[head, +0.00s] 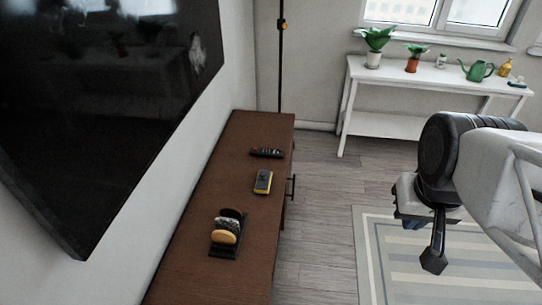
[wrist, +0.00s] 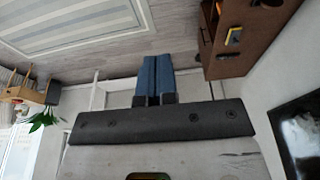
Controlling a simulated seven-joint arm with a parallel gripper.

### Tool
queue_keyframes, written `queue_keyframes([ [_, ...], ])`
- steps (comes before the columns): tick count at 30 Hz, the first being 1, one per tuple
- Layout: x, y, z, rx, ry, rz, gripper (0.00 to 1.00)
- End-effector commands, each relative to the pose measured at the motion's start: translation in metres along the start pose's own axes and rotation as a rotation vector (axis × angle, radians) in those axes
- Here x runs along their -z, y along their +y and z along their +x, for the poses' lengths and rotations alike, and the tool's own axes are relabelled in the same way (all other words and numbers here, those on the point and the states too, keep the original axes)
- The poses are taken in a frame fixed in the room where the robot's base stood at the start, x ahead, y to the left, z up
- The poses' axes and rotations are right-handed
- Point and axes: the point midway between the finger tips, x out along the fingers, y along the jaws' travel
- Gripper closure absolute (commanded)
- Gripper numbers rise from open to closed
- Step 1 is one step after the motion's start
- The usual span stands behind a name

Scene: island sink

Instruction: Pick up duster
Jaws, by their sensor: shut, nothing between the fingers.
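A small yellow and dark grey block (head: 263,182), which may be the duster, lies on the brown wooden cabinet (head: 196,200) in the head view. I cannot tell for certain that it is the duster. A small yellow-orange object (wrist: 234,34) also shows on the cabinet in the wrist view. My gripper (head: 434,262) hangs in the air to the right of the cabinet, over the rug side, well apart from the block. Its fingers (wrist: 152,78) are together in the wrist view, with nothing between them.
A black remote (head: 266,153) lies behind the block, and a dark holder with round discs (head: 228,233) stands in front of it. A black screen (head: 100,100) overhangs on the left. A white table (head: 440,79) with plants stands at the back. The striped rug (head: 385,260) is clear.

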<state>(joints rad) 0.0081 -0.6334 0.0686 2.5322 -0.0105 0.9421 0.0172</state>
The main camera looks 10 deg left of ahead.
Motion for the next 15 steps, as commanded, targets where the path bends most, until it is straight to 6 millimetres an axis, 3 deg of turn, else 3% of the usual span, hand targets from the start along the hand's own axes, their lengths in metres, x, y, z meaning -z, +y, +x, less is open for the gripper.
queue_keyframes([
  [5, 0.0000, 0.0000, 0.0000, 0.000, 0.000, 0.000, 1.00],
  [15, 0.0000, 0.0000, 0.0000, 0.000, 0.000, 0.000, 0.48],
])
